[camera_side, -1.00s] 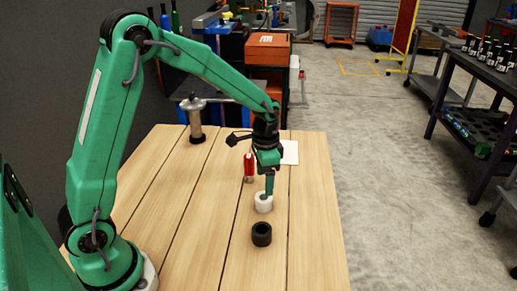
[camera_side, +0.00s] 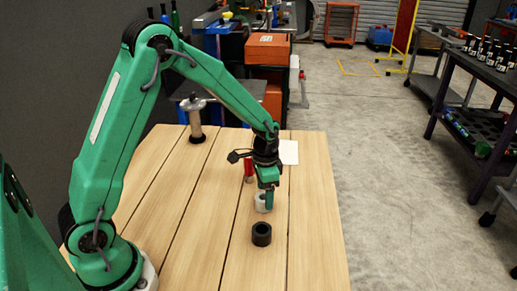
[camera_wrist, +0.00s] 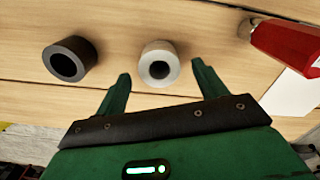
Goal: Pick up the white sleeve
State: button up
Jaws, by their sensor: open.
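The white sleeve (camera_wrist: 158,51) stands on the wooden table, a short cylinder with a round hole facing up. In the wrist view it is between the two fingertips of my gripper (camera_wrist: 160,69), with a gap on each side. My gripper is open and empty. In the side view my gripper (camera_side: 268,207) is low at the sleeve, its green finger partly covering it. The sleeve's left part (camera_side: 259,202) still shows there.
A black sleeve (camera_side: 261,240) stands nearer the side camera, and left in the wrist view (camera_wrist: 84,49). A red-handled object (camera_side: 248,174) stands behind the white sleeve, near a white sheet (camera_side: 289,152). A metal post (camera_side: 194,122) is at the back left.

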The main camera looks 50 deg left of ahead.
jog(key=shift+f, duration=1.3)
jog(key=c, duration=1.3)
